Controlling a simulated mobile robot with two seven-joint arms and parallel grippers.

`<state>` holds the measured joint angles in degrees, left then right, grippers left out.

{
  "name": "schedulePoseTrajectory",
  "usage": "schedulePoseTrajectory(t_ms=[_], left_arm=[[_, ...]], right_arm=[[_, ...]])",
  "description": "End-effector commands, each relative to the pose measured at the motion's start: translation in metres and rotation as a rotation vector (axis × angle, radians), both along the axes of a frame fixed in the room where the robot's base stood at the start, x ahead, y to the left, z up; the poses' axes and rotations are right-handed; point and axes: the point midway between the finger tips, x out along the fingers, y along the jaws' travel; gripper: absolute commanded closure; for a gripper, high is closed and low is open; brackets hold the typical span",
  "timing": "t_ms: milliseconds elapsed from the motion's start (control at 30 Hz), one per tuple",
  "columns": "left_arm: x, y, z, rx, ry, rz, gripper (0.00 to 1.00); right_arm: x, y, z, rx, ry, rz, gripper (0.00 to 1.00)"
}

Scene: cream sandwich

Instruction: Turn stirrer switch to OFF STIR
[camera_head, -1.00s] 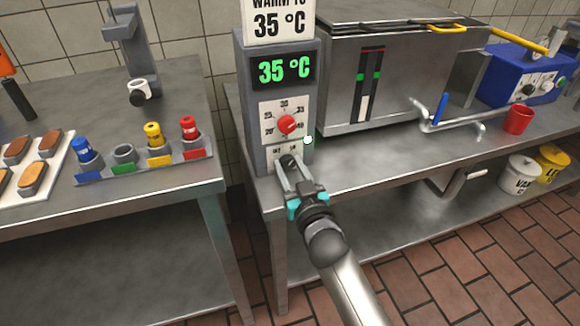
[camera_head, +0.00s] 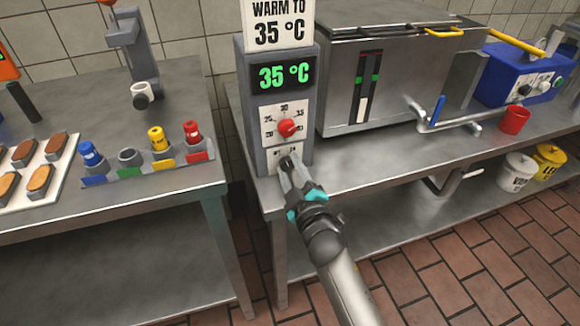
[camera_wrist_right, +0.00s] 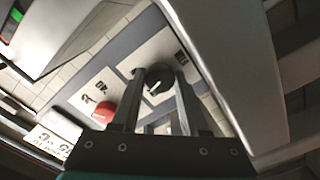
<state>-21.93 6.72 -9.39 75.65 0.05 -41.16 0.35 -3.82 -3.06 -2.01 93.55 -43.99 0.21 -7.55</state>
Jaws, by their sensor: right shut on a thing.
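The stirrer switch is a small black knob (camera_wrist_right: 158,80) with a pale pointer line, on a white plate low on the grey control box (camera_head: 246,110). My right gripper (camera_head: 287,164) is shut on this knob, one finger on each side in the right wrist view. In the head view the fingers hide most of the knob and its plate's lettering, so I cannot read its setting. Above it a red dial (camera_head: 288,127) sits on a temperature scale, also seen in the right wrist view (camera_wrist_right: 104,112). The display (camera_head: 284,74) reads 35 °C. My left gripper is not in view.
A steel tank (camera_head: 345,70) with a crank handle (camera_head: 445,122) stands right of the control box. A red cup (camera_head: 514,120) is near the bench's front. The left table holds a rack of coloured bottles (camera_head: 150,166) and a tray (camera_head: 62,170) of brown pieces.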

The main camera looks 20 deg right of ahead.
Motion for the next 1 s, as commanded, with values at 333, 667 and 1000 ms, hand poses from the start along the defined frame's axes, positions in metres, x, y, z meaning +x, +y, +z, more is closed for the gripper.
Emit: schedulePoseTrajectory(t_ms=[333,667,1000], left_arm=[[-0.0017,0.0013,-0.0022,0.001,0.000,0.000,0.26],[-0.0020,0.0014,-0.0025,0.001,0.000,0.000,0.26],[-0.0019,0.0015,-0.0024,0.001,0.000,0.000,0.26]], right_arm=[[0.0002,0.0005,0.0005,-0.250,-0.010,0.002,1.00],[0.0002,0.0005,0.0007,-0.358,-0.013,0.002,1.00],[0.0002,0.0005,0.0007,-0.375,-0.014,0.002,1.00]])
